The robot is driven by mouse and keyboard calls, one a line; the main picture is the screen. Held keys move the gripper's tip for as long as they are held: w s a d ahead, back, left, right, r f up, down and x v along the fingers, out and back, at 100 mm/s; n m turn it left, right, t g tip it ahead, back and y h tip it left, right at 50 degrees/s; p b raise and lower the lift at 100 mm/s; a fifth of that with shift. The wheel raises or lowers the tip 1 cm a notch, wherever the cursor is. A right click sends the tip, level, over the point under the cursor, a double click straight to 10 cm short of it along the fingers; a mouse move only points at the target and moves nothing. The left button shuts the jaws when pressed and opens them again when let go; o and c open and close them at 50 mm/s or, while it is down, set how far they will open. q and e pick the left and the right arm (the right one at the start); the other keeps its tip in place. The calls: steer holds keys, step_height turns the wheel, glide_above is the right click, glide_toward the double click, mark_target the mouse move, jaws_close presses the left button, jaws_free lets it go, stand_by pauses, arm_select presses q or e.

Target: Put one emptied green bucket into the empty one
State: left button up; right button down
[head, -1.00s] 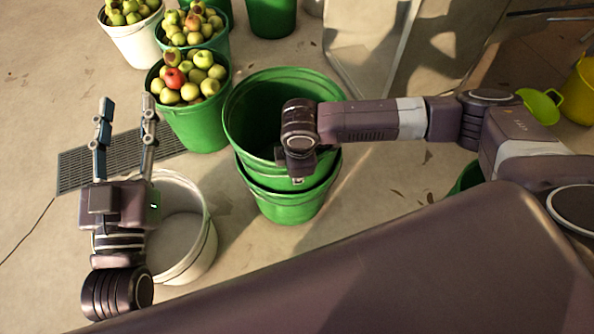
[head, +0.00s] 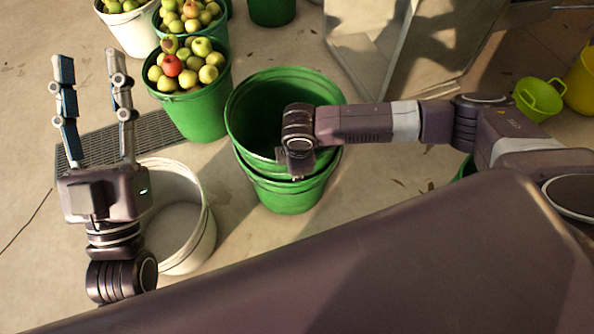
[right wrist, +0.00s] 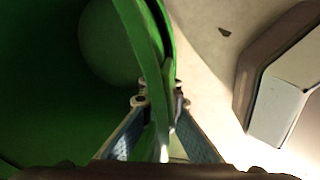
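Two green buckets stand nested on the floor in the middle of the head view. The upper bucket (head: 240,112) is empty inside and sits partly down in the lower bucket (head: 290,198). My right gripper (head: 298,176) is at the upper bucket's near rim, its fingers mostly hidden in the head view. In the right wrist view its fingers (right wrist: 160,104) lie on both sides of the green bucket wall and close on it. My left gripper (head: 88,70) is raised and empty at the left, fingers spread, beside the white bucket.
The white bucket (head: 205,235) stands left of the nested pair, apparently empty. A green bucket of apples (head: 200,115) stands just behind, with several more buckets beyond. A floor grate (head: 100,148) lies at left. A metal panel (head: 365,50) stands behind; a light-green container (head: 538,98) is at right.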

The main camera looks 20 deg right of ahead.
steer(key=c, duration=2.6)
jaws_free()
steer(key=shift+c, duration=0.2)
steer(key=o, duration=0.6)
steer(key=shift+s, duration=0.1)
steer(key=shift+c, duration=0.2)
steer(key=shift+f, duration=0.1)
steer(key=shift+d+f, duration=0.1)
step_height(320, 180, up, 12)
steer(key=s, duration=0.1)
steer(key=shift+s+a, duration=0.25)
steer(key=shift+s, duration=0.1)
